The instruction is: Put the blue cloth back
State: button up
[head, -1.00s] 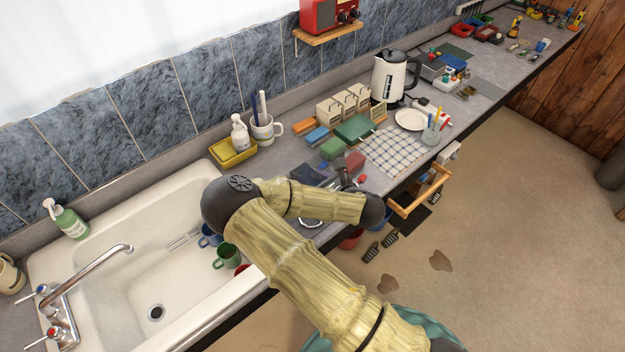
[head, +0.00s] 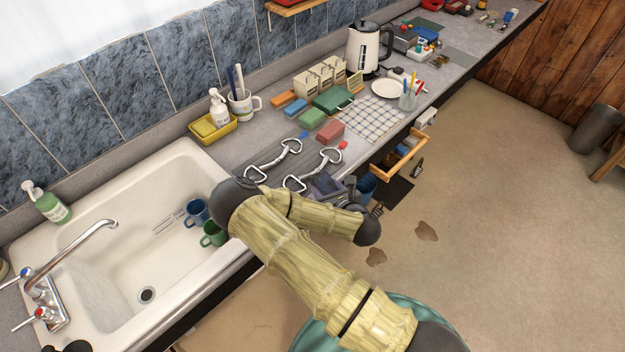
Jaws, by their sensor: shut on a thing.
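My gripper (head: 328,190) is at the front edge of the counter, beside the dark mat, partly hidden by my arm. A small blue block-like item (head: 294,108) lies on the counter in a row with orange, green and red ones. A white cloth with blue checks (head: 371,117) lies flat to the right of this row, apart from my gripper.
Two metal bits (head: 281,157) lie on the dark mat. The sink (head: 100,262) holds mugs. A glass with pens (head: 408,100) and a white plate (head: 388,88) stand farther right.

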jog(key=s+d+f+m+h+b, duration=0.2)
jog(key=d+f+h, duration=0.1)
jog(key=d+f, duration=0.2)
jog(key=s+d+f+m+t+h+b, duration=0.1)
jog(key=s+d+f+m+h+b, duration=0.1)
jog(key=d+f, duration=0.4)
jog(key=shift+s+d+m+h, duration=0.15)
jog(key=shift+d+m+h, duration=0.2)
jog(key=shift+m+h, duration=0.05)
